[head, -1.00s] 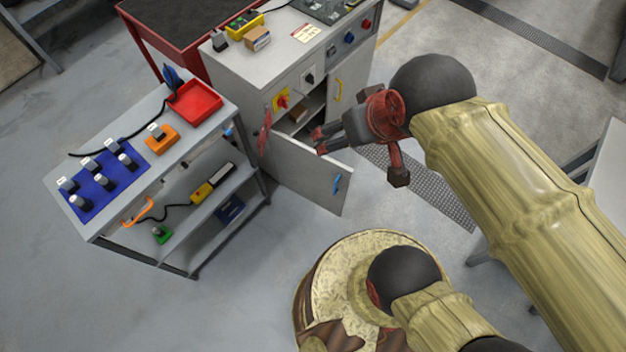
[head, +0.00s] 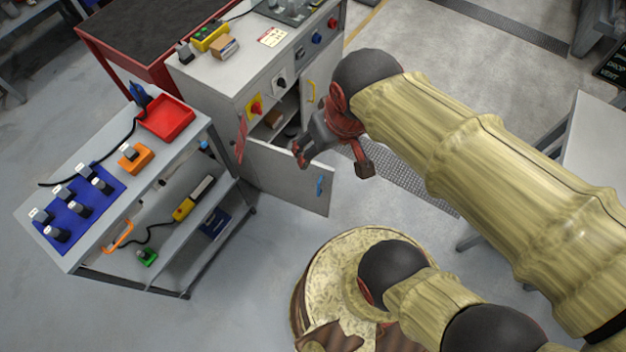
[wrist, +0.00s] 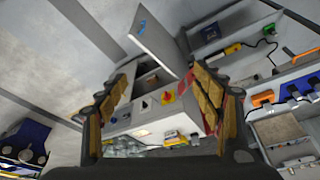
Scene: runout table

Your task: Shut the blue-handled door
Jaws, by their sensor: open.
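The blue-handled door (head: 286,178) is a grey panel on the front of the grey cabinet (head: 226,82). It stands swung open, and its blue handle (head: 320,186) is near the free edge. The door also shows in the wrist view (wrist: 160,38), with the blue handle (wrist: 141,28) on it. My gripper (head: 300,152) is open and empty, in front of the cabinet and above the door in the head view. Its two fingers (wrist: 160,100) frame the cabinet front in the wrist view. I cannot tell whether it touches the door.
A second cabinet door with a yellow handle (head: 312,91) is beside the opening. A brown box (head: 274,118) sits inside the cabinet. A grey cart (head: 75,255) with a red tray (head: 166,118) stands to the left. The floor in front of the door is clear.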

